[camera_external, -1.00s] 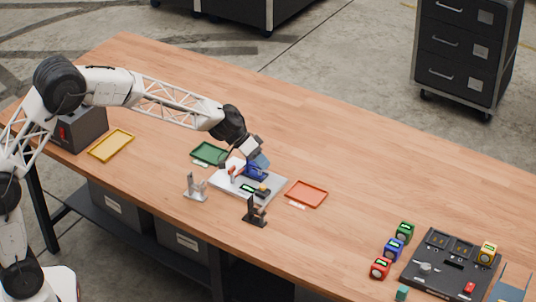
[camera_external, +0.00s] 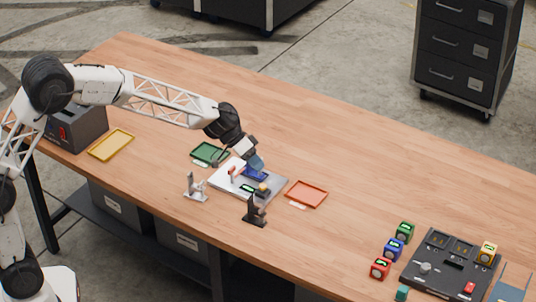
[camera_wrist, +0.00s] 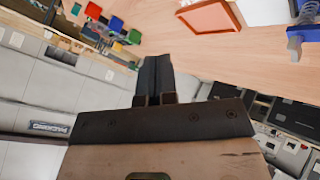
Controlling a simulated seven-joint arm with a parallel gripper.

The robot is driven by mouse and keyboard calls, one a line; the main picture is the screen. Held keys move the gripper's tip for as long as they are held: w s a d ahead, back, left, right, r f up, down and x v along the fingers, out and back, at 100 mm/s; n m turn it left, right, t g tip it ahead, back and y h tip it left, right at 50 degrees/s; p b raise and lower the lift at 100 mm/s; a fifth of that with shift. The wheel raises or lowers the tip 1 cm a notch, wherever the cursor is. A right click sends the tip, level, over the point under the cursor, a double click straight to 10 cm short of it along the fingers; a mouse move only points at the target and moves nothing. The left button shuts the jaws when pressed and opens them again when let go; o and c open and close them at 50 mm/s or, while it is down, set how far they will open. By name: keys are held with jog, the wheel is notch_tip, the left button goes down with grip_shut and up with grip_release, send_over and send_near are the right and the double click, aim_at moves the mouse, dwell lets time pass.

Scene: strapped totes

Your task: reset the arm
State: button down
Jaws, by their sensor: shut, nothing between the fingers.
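My gripper (camera_external: 258,163) is above the light grey plate (camera_external: 229,187) near the middle of the wooden table, over its back edge. In the wrist view my gripper (camera_wrist: 155,62) shows its dark fingers together, with nothing between them. A blue block-like part (camera_external: 255,174) lies on the plate just below the fingertips; I cannot tell whether they touch it. A white and orange part (camera_external: 234,172) stands on the plate's left side.
A green tray (camera_external: 209,152) lies left of the plate, a red-orange tray (camera_external: 307,193) right of it, a yellow tray (camera_external: 111,145) far left. Two small stands, grey (camera_external: 195,187) and black (camera_external: 254,212), are in front. Coloured cubes and a black panel (camera_external: 446,264) sit at right.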

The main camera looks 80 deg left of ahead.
jog(key=s+d+r+m+g, duration=0.1)
jog(key=s+d+r, duration=0.3)
jog(key=s+d, duration=0.3)
jog(key=s+d+r+g+y, duration=0.1)
jog(key=s+d+r, duration=0.35)
jog(key=s, duration=0.45)
jog(key=s+d+r+m+g, duration=0.1)
jog(key=s+d+r, duration=0.2)
jog(key=s+d, duration=0.4)
jog(key=s+d+y, duration=0.2)
jog(key=s, duration=1.2)
jog(key=s+d+f+g+y, duration=0.1)
jog(key=s+d+y, duration=0.1)
jog(key=s, duration=1.3)
jog(key=shift+s+f+g, duration=0.15)
jog(key=shift+s+g, duration=0.15)
jog(key=shift+d, duration=0.1)
